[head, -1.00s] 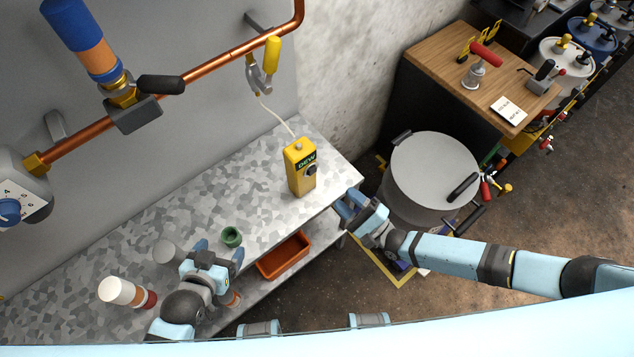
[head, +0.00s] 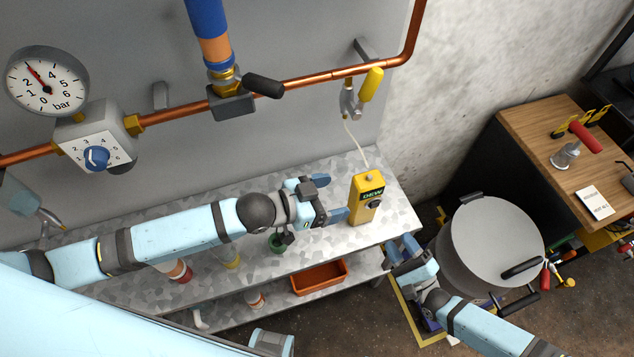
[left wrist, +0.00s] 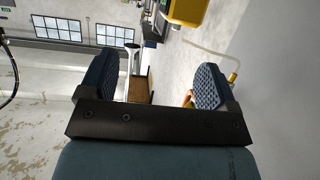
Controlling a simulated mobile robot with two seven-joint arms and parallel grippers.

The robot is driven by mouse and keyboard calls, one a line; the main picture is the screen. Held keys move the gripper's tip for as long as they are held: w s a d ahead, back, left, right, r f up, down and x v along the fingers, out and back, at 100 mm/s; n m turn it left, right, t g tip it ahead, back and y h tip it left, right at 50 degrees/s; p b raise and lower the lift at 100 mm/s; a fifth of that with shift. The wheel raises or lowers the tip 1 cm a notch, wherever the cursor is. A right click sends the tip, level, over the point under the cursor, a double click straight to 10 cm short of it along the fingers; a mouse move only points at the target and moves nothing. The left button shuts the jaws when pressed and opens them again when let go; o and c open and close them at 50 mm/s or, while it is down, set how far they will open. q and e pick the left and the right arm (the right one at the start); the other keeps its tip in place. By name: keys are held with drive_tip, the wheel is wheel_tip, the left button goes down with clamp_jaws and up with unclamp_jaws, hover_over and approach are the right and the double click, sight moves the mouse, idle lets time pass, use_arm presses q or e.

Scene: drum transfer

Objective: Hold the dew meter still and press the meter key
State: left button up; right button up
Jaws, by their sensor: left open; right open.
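The yellow dew meter (head: 366,200) stands upright on the grey mottled shelf, with a dark DEW label, a dark knob on its front and a small key on top. A pale cable runs from it up to a clamp on the pipe. My left gripper (head: 334,198) is open just left of the meter, apart from it as far as I can tell. In the left wrist view, part of the yellow meter (left wrist: 187,10) shows at the top edge, beyond the open fingers. My right gripper (head: 402,252) is open and empty, lower right of the meter, beyond the shelf's front edge.
A copper pipe (head: 310,76) with a gauge (head: 47,82) and valve runs along the wall. A green cup (head: 276,243) and bottles stand on the shelf under my left arm. An orange tray (head: 319,277) sits on the lower shelf. A large grey drum (head: 492,240) stands at right.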

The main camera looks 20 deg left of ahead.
sight(369, 182)
use_arm(q)
drive_tip(key=shift+m+g, duration=0.6)
drive_tip(key=w+d+f, duration=0.1)
drive_tip(key=w+d, duration=0.1)
drive_tip(key=w, duration=0.1)
drive_tip(key=w+d+f, duration=0.2)
drive_tip(key=w+d, duration=0.1)
drive_tip(key=w+d+f, duration=0.2)
drive_tip(key=w, duration=0.1)
drive_tip(key=shift+d, duration=0.15)
drive_tip(key=c, duration=1.3)
use_arm(e)
drive_tip(key=shift+c, duration=0.2)
use_arm(q)
drive_tip(key=shift+o, duration=0.2)
use_arm(e)
clamp_jaws()
drive_tip(key=shift+a, duration=0.1)
